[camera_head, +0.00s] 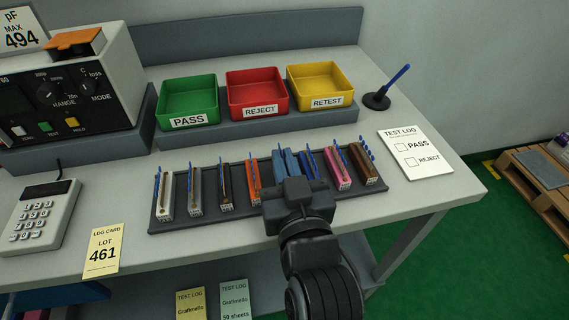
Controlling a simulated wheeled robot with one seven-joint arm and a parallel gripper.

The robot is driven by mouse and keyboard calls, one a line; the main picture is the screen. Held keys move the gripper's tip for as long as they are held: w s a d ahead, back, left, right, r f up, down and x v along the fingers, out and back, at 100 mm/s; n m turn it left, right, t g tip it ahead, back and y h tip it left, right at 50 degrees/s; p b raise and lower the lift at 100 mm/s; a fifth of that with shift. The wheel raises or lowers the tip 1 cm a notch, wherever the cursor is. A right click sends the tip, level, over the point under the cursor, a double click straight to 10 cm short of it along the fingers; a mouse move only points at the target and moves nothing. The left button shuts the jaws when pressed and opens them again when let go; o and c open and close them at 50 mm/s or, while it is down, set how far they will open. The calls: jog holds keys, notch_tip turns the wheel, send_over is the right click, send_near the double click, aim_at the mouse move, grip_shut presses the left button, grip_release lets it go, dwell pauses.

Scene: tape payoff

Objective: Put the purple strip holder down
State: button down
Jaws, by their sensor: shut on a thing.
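My gripper (294,186) is over the right half of a dark rack (240,212) at the bench's front edge. It is shut on a strip holder that its own body mostly hides. Blue to blue-violet holder parts (287,162) show just behind the jaws. I cannot tell for sure which part is the purple strip holder, nor whether the held one touches the rack. White, grey, brown and orange (253,178) holders stand in the rack to the left. A pink holder (338,166) and a dark brown holder (365,163) stand close on the right.
Green (188,99), red (257,92) and yellow (320,85) bins stand behind the rack. A pen stand (377,101) and a test log sheet (414,150) are at right.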

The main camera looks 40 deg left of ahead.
jog(key=shift+f, duration=0.3)
jog(key=shift+f, duration=0.3)
jog(key=c, duration=1.2)
grip_release()
jog(key=shift+r, duration=0.1)
jog(key=shift+c, duration=0.2)
jog(key=b+v, duration=0.2)
jog(key=v, duration=0.4)
jog(key=shift+d, duration=0.35)
jog(key=shift+s+d+r+b, duration=0.15)
jog(key=shift+s+d+b, duration=0.2)
jog(key=shift+d, duration=0.2)
